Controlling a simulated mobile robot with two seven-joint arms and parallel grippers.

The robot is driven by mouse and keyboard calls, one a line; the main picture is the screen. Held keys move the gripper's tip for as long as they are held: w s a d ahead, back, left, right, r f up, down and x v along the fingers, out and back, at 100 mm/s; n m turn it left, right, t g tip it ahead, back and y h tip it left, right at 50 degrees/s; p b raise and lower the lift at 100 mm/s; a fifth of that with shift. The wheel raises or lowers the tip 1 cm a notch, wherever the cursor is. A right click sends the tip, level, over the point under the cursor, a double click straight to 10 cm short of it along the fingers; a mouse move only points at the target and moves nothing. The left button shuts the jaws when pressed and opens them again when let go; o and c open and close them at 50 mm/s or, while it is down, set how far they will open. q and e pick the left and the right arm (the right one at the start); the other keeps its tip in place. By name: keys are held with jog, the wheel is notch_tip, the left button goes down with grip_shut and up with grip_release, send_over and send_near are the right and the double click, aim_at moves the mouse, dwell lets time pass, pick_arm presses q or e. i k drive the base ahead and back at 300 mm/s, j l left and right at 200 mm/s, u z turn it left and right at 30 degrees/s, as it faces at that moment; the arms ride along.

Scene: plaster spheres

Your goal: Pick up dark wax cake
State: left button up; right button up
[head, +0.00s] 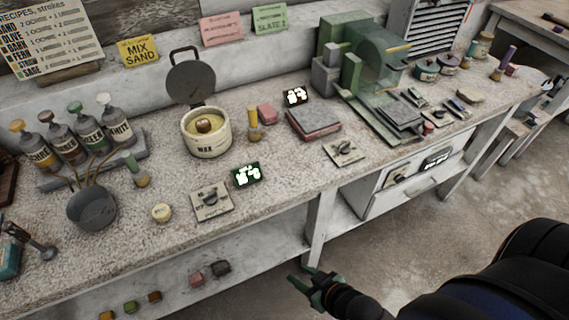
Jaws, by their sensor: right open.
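A dark grey-brown block (221,268), which looks like the dark wax cake, lies on the lower shelf under the workbench. It sits just right of a reddish cake (196,279). My right gripper (299,277) is open and empty, with greenish fingers. It is in front of the bench, to the right of the dark block and apart from it. My left gripper is not in view.
The workbench top (290,185) overhangs the lower shelf (245,258). A bench leg (319,225) stands right of the cakes, beside a drawer (400,192). A wax pot (207,140), a grey bowl (92,210) and bottles crowd the top. The floor in front is clear.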

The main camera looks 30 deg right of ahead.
aim_at(203, 126)
jog(key=j+u, duration=0.1)
jog(key=j, duration=0.55)
jog(key=i+j+u, duration=0.1)
jog(key=j, duration=0.5)
jog(key=i, duration=0.05)
